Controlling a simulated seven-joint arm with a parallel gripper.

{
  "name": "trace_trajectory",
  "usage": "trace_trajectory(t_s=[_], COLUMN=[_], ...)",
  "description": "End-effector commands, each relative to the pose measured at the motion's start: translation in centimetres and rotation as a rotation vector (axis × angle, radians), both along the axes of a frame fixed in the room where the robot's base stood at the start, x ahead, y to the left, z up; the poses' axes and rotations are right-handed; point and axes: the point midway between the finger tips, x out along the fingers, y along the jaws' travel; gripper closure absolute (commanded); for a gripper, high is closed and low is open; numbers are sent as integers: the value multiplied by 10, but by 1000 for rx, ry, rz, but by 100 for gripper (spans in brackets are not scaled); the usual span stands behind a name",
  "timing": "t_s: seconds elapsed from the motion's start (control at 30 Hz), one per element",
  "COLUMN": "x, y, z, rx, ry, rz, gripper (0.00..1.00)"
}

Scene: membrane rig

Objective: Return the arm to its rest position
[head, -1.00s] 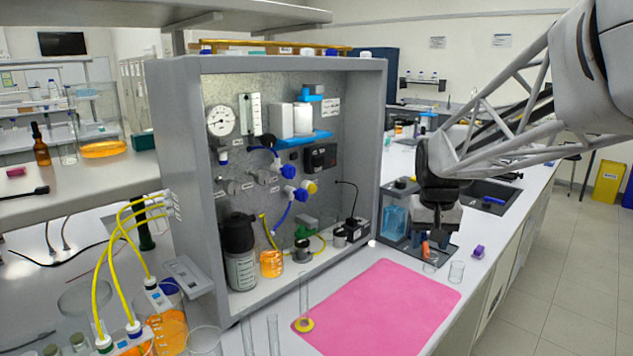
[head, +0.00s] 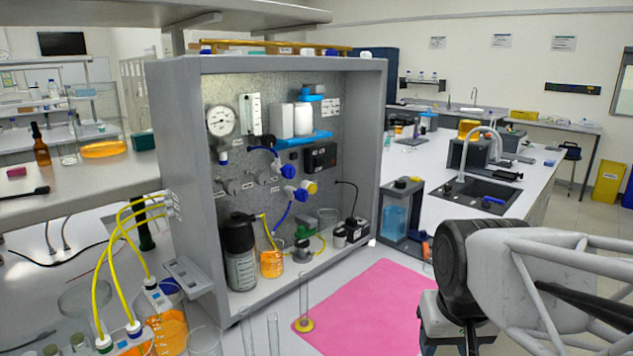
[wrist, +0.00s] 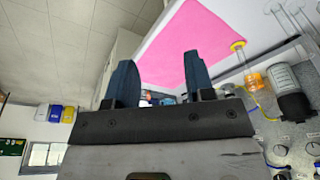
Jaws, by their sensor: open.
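My gripper (head: 448,342) is at the lower right of the head view, in front of the right part of the pink mat (head: 365,305), with its fingers partly cut off by the bottom edge. In the wrist view my gripper (wrist: 158,68) shows two dark, separated fingers. It is open, and I see nothing held between them. The pink mat (wrist: 197,42) also shows in the wrist view, beyond the fingers. My arm reaches in from the right edge of the head view.
The grey rig cabinet (head: 377,150) stands left of my gripper, with gauges, valves and tubing inside. A glass cylinder (head: 304,295) stands at the mat's left edge. Several tubes and beakers are at the lower left. A sink (head: 487,195) lies on the bench behind.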

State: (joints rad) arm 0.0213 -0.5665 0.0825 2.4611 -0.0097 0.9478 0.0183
Motion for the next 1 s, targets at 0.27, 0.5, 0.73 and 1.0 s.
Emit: trace_trajectory(t_s=[0.27,0.5,0.73,1.0], x=[-36,-40,-40,-40], y=[4,5,5,5], z=[-15,-17,-17,-17], rx=[-1,-1,-1,-1], ry=[-15,-16,-15,-15], rz=[13,14,14,14], gripper=[51,51,51,51])
